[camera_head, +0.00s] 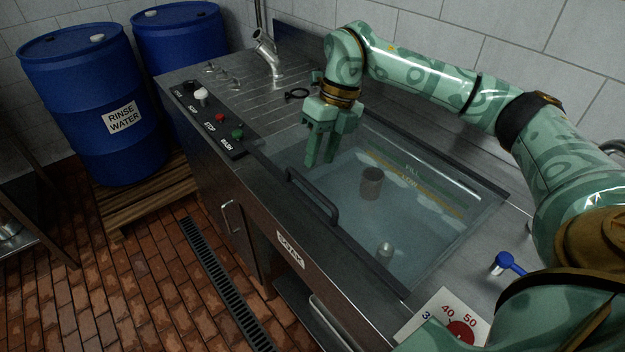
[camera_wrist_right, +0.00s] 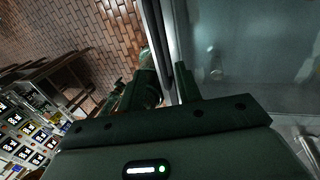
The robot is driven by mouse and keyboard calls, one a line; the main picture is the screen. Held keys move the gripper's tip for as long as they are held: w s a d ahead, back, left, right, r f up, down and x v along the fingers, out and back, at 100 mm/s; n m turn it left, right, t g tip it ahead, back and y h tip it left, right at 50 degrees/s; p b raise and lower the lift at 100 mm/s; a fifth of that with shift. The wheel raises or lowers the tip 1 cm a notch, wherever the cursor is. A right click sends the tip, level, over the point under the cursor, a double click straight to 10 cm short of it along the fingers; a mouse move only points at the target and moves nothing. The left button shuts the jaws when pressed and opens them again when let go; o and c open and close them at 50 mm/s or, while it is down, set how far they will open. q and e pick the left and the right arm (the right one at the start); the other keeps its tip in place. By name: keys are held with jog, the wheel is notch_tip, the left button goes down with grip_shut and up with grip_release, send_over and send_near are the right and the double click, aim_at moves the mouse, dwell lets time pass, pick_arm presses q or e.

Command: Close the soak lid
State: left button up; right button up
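The soak lid (camera_head: 318,247) is a clear pane in a dark frame. It appears to lie flat over the sunken steel soak tank; I cannot tell whether a small gap remains at its edge. Its dark bar handle (camera_head: 316,194) is along the front edge. My right gripper (camera_head: 321,162) points down above the lid's left part, behind the handle and apart from it. Its fingers are slightly parted with nothing between them. In the right wrist view the fingertips (camera_wrist_right: 167,80) show near the lid's dark edge. My left gripper is out of view.
A metal cup (camera_head: 371,182) and a smaller metal piece (camera_head: 385,250) show through the pane. Left of the tank are a button panel (camera_head: 212,120) and a tap (camera_head: 268,52). A blue-handled valve (camera_head: 508,263) and a dial plate (camera_head: 452,318) are at the right. Blue drums (camera_head: 88,100) stand behind left.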

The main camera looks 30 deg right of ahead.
send_over(314, 200)
notch_tip(314, 200, down, 6)
jog(key=shift+r+b, duration=0.1)
jog(key=shift+b, duration=0.3)
